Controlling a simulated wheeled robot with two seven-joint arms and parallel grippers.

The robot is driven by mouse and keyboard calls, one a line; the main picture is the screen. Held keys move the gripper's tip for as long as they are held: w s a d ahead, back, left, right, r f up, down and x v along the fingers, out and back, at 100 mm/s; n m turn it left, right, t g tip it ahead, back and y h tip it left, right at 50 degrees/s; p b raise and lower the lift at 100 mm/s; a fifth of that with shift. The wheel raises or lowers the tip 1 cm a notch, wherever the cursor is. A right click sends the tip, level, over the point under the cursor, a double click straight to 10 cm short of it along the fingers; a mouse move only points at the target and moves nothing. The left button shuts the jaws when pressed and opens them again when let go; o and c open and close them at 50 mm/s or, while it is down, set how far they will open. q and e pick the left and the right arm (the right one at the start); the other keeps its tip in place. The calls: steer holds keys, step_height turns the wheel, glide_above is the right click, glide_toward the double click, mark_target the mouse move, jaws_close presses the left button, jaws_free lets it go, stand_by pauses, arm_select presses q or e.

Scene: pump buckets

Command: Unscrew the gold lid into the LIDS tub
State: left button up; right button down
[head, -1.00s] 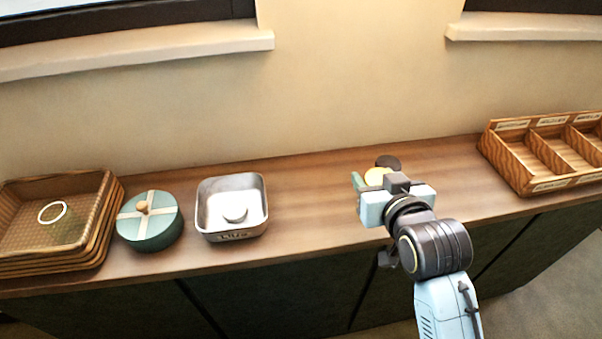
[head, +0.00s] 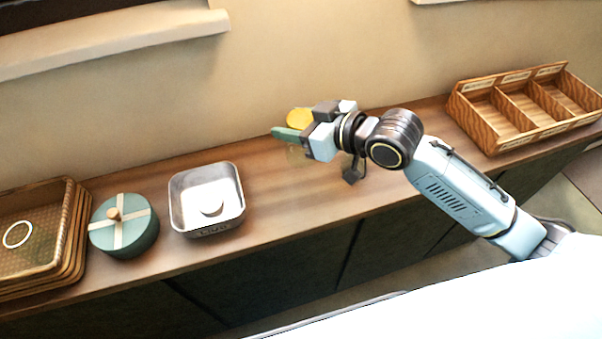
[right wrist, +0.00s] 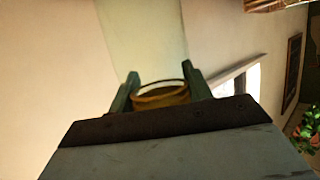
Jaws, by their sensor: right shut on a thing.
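My right gripper (head: 291,128) has green fingers and is shut on the gold lid (head: 299,118), a round yellow-gold disc. In the right wrist view, the gold lid (right wrist: 160,96) shows as a gold ring between the fingers of my right gripper (right wrist: 160,78). The gripper appears to be above the counter, toward the wall and to the right of the LIDS tub (head: 212,229). The tub is an open grey metal box with rounded corners and a label on its front. My left gripper is not in view.
A round teal box with a cream cross and wooden knob (head: 126,240) stands left of the tub. Stacked woven trays (head: 66,240) are at the far left. A wooden divided rack (head: 475,122) stands at the right. The counter (head: 270,190) right of the tub is clear.

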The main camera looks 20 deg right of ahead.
mark_target(297, 156)
step_height(297, 156, down, 9)
steer(key=shift+f+b, duration=0.2)
steer(key=shift+b, duration=0.35)
steer(key=shift+f, duration=0.1)
steer(key=c, duration=0.6)
jaws_free()
steer(key=shift+c, duration=0.2)
steer(key=shift+s+d, duration=0.1)
steer(key=v, duration=1.1)
steer(key=shift+s+d+r, duration=0.2)
steer(key=shift+s+r, duration=0.05)
